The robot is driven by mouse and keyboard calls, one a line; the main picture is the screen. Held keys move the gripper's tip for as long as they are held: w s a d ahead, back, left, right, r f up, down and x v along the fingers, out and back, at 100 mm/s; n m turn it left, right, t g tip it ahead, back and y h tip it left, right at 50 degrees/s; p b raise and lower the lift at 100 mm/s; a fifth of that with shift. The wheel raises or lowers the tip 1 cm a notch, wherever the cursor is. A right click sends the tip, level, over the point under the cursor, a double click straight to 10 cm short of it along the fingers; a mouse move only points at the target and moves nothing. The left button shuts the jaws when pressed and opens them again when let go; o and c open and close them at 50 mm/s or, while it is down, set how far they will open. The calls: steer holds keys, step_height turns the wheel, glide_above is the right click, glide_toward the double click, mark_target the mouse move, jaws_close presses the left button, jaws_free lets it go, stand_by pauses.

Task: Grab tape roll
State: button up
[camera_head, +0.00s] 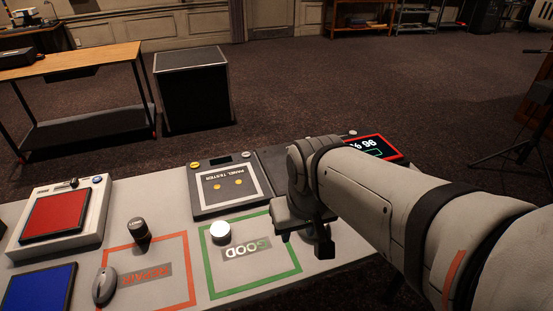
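A white round object (220,232), which may be the tape roll, sits at the upper left inside the green "GOOD" outline (291,253) on the desk. I cannot tell whether it has a hole through it. My gripper (305,243) points down over the desk, to the right of the white object and apart from it. Its two dark fingers are spread, with nothing visible between them. My arm reaches in from the right and covers part of the desk behind.
A dark upright cylinder (138,230) and a grey mouse (105,286) are by the orange "REPAIR" outline (190,270). A panel tester (225,184) stands behind the white object. A red-topped box (57,214) and blue panel (40,289) are at left. A lit display (375,147) is at back right.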

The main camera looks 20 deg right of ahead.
steer(key=shift+w+a, duration=0.15)
steer(key=shift+w, duration=0.2)
